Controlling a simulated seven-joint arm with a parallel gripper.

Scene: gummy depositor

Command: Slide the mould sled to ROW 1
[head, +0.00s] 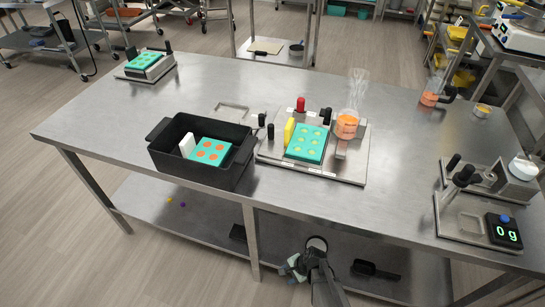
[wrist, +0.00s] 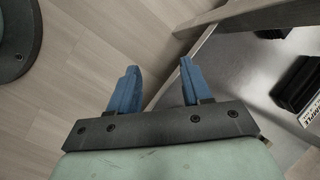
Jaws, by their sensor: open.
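A teal mould (head: 306,142) with pale yellow-green cavities lies on the metal depositor plate (head: 352,172) near the table's middle; any sled under it is hard to make out. A yellow block (head: 289,131) stands at its left edge. A red knob (head: 300,104) and black knobs stand around it. Small white labels run along the plate's front edge, too small to read. A clear hopper (head: 347,123) with orange contents stands to the right. My gripper (head: 293,267) is below and in front of the table, away from the plate. Its blue fingers (wrist: 157,82) are apart and empty.
A black bin (head: 202,168) with an orange-filled teal mould stands left of the plate. Another teal mould (head: 146,61) sits at the back left. A scale reading 0 g (head: 503,231) is at the right. The table edge and lower shelf (head: 185,210) are near my gripper.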

